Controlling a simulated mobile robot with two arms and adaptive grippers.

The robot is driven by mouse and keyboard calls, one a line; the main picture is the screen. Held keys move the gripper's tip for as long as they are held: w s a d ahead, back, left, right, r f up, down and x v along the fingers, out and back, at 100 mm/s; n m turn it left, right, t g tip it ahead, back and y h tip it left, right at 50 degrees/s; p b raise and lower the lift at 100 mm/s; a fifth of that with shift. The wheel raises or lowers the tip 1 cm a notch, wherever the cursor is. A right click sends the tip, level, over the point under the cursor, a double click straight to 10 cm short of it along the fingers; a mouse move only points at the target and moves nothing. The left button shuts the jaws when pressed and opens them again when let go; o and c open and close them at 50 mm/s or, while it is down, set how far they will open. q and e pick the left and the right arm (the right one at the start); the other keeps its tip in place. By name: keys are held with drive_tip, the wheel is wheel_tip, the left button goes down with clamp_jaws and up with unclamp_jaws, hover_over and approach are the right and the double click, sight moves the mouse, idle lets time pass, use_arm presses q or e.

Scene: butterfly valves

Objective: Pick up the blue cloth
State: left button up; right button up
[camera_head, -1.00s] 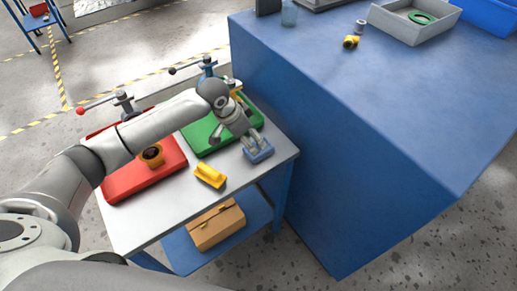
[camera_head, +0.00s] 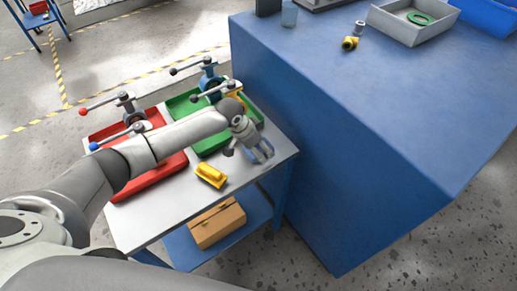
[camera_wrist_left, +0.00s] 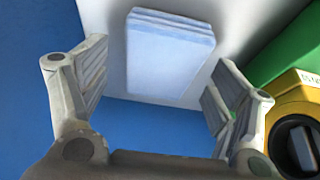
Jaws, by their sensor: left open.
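The blue cloth (camera_head: 265,149) is a small folded pad on the grey top of the small table, near its right corner. In the left wrist view the cloth (camera_wrist_left: 168,52) is a pale blue layered block lying ahead, between the lines of the two fingers. My left gripper (camera_head: 250,153) is over the cloth and partly hides it in the head view. Its fingers (camera_wrist_left: 158,75) are spread wide with nothing gripped; whether they touch the cloth I cannot tell. My right gripper is not in view.
A yellow object (camera_head: 211,175) lies left of the cloth. Red (camera_head: 150,180) and green (camera_head: 212,142) trays with several lever valves stand behind. The large blue bench (camera_head: 350,130) rises close on the right. A cardboard box (camera_head: 217,224) sits on the lower shelf.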

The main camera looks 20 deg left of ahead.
use_arm(q)
drive_tip(key=shift+f, duration=0.25)
idle(0.4)
drive_tip(key=c, duration=1.1)
